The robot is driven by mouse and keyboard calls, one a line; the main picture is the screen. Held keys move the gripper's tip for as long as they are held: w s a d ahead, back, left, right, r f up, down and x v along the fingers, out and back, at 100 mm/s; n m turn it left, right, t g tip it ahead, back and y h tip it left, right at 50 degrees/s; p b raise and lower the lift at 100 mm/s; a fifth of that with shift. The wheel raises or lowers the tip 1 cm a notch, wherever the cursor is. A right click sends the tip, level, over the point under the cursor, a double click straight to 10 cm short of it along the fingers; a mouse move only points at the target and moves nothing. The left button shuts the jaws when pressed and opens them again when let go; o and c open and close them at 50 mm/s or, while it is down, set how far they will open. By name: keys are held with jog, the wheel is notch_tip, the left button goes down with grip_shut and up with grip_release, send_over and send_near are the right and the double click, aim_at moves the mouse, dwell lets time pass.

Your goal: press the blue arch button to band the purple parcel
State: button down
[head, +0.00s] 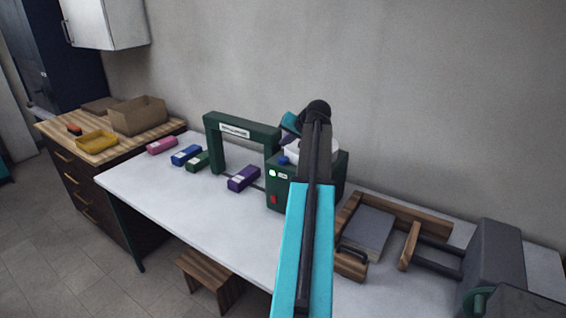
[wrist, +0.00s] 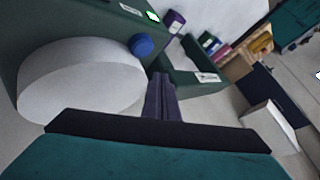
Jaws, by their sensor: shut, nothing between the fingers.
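The green arch (head: 241,131) stands on the white table, with a green box (head: 290,192) at its right leg. The blue button (head: 284,160) sits on top of the box and also shows in the wrist view (wrist: 141,45). The purple parcel (head: 243,178) lies on the table at the arch's opening; it also shows in the wrist view (wrist: 175,21). My gripper (head: 287,139) is shut and empty, above the box near the button. In the wrist view its fingertips (wrist: 158,77) appear just below and right of the button, apart from it.
A white round roll (wrist: 85,80) sits on the box beside the button. Green, blue and pink parcels (head: 162,145) lie in a row left of the arch. A wooden frame press (head: 390,213) stands on the right. The table front (head: 190,207) is clear.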

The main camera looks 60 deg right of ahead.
aim_at(285, 160)
jog(key=shift+f+b, duration=0.7)
jog(key=shift+f, duration=1)
jog(key=shift+f+b, duration=0.45)
jog(key=shift+f, duration=0.5)
dwell(2.0)
jog(key=shift+r, duration=0.1)
jog(key=shift+r+p, duration=0.5)
jog(key=shift+r, duration=0.35)
dwell(0.3)
jog(key=shift+r+p, duration=1.3)
jog(key=shift+r, duration=1.2)
